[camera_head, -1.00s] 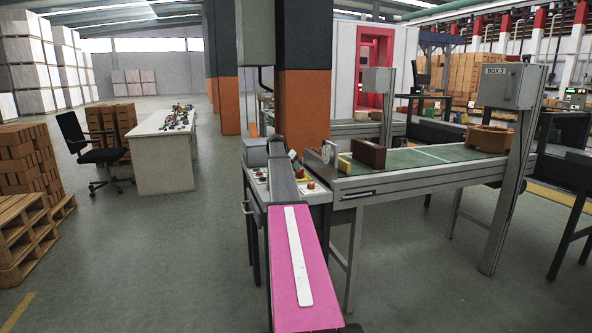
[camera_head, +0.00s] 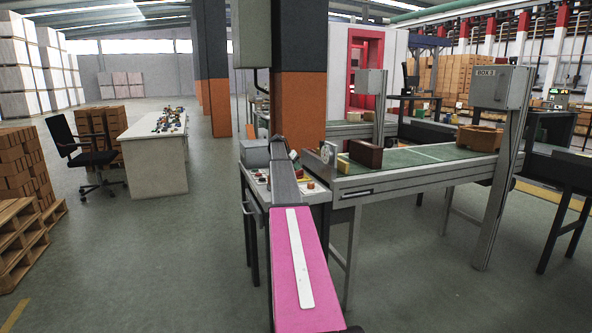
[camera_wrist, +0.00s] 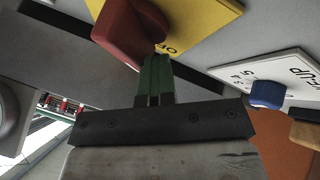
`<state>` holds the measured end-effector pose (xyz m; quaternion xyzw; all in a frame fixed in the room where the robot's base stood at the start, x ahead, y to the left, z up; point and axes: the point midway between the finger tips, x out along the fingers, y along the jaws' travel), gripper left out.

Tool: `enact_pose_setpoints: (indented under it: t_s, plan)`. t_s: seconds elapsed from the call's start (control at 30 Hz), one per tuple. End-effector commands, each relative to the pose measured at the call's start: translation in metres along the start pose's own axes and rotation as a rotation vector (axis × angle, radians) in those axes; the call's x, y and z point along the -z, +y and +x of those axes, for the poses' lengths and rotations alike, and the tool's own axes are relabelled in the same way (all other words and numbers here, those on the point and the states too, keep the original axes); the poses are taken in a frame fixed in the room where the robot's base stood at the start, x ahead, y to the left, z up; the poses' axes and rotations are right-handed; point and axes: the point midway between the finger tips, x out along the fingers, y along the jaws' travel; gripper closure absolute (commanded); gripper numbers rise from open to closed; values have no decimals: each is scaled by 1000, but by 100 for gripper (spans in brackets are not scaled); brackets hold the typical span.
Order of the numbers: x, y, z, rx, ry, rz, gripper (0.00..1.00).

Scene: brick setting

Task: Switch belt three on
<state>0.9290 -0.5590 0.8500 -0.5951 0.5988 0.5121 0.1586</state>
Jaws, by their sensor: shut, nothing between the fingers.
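In the wrist view, a red rotary knob (camera_wrist: 128,30) sits on a yellow plate (camera_wrist: 200,22) with partly hidden black lettering. My gripper (camera_wrist: 156,66) is shut, its green fingers together with nothing between them. The fingertips are at the knob's near edge; I cannot tell whether they touch it. In the head view, the control desk (camera_head: 318,195) stands left of a green conveyor belt (camera_head: 405,158). My arm covers part of the desk and hides my gripper there.
A blue knob (camera_wrist: 267,94) on a white numbered plate (camera_wrist: 285,75) is right of my fingers. A grey post box (camera_head: 503,87) reads "BOX 3". A dark red brick (camera_head: 366,153) lies on the belt. An orange pillar (camera_head: 298,105) stands behind the desk. Open floor lies left.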

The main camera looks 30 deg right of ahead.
Motion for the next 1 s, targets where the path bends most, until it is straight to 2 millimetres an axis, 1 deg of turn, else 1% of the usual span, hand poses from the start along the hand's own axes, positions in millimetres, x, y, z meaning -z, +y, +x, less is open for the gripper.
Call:
enact_pose_setpoints:
  t_s: [0.47, 1.0]
  plan:
    - [5, 5, 5, -3, 1, 1, 100]
    - [10, 17, 15, -2, 0, 1, 100]
